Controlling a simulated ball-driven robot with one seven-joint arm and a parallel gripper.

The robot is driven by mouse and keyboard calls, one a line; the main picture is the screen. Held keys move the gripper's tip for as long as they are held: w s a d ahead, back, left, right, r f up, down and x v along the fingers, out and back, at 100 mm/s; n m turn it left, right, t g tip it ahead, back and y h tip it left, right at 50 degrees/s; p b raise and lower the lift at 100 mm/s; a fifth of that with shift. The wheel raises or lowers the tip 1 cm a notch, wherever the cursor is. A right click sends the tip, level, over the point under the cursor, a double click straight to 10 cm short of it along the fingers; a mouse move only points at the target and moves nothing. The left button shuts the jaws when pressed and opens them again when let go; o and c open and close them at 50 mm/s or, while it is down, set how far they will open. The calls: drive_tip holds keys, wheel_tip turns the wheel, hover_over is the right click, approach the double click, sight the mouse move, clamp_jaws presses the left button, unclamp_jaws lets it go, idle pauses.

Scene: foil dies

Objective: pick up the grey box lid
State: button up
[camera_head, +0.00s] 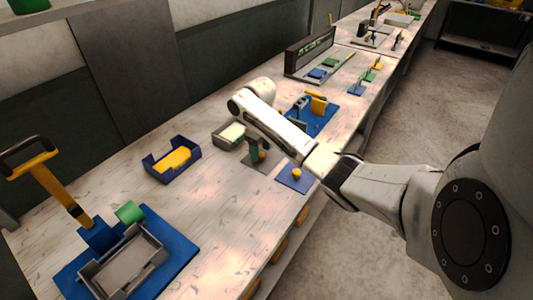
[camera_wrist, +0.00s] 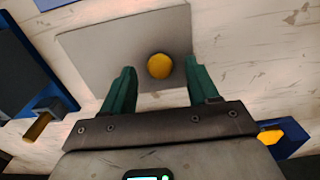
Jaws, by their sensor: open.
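The grey box lid (camera_wrist: 105,45) is a flat grey plate with a round yellow knob (camera_wrist: 159,66). It lies on the bench in the wrist view; in the head view the lid (camera_head: 249,161) shows below my gripper, partly hidden by it. My gripper (camera_wrist: 160,68) is open above the lid. Its two green fingers are apart, one on each side of the knob in the picture. I cannot tell how far the fingertips are above the plate. In the head view my gripper (camera_head: 258,150) is small and partly covered by my arm.
A grey box (camera_head: 226,139) with a pale content stands close behind the lid. A blue lid with a yellow knob (camera_head: 296,173) lies near the front edge. A blue box (camera_head: 160,176) holding a yellow block stands left. A blue mat (camera_head: 320,125) with tools lies beyond.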

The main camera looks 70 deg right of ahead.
drive_tip(key=shift+f, duration=0.65)
drive_tip(key=shift+c, duration=0.4)
drive_tip(key=c, duration=1)
